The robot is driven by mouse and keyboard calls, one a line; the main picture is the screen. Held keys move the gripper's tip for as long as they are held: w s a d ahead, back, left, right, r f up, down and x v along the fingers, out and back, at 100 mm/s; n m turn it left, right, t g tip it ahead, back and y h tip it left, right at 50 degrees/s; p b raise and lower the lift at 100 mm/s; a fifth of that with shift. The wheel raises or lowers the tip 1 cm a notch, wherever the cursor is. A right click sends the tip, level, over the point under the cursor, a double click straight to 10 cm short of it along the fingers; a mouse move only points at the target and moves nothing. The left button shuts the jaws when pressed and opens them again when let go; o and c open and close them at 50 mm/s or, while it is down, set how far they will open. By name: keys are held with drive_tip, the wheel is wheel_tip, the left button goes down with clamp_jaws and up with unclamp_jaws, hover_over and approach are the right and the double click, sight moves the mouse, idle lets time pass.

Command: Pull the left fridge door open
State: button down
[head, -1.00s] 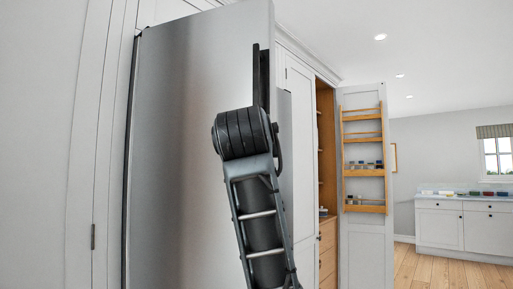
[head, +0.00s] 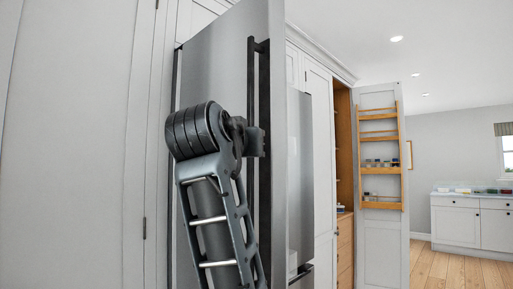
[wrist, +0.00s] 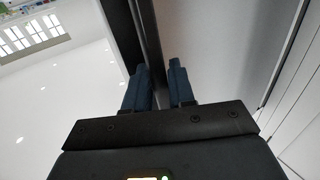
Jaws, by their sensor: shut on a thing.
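The left fridge door (head: 222,65) is a tall brushed-steel panel, standing ajar and angled out, with its free edge (head: 279,180) towards the right. Its long dark vertical bar handle (head: 259,85) runs near that edge. My gripper (head: 257,140) is shut on this handle partway along it; my wrist hides part of the door and bar. In the wrist view, the two blue-grey fingers of my gripper (wrist: 159,84) sit either side of the dark handle bar (wrist: 150,35). The inside of the fridge is hidden behind the door.
The other steel fridge door (head: 300,170) shows beyond the free edge, above a lower drawer front (head: 301,277). Further right, a pantry door with spice racks (head: 380,150) stands open. White cabinet panels (head: 80,150) are close on the left. Wooden floor (head: 440,267) is clear at far right.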

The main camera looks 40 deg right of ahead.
drive_tip(key=shift+w+a, duration=0.25)
drive_tip(key=shift+a, duration=0.35)
drive_tip(key=shift+r, duration=0.1)
drive_tip(key=c, duration=1.1)
unclamp_jaws()
drive_tip(key=shift+w, duration=0.1)
drive_tip(key=shift+d, duration=0.1)
drive_tip(key=shift+b+v, duration=0.65)
drive_tip(key=shift+v, duration=3.3)
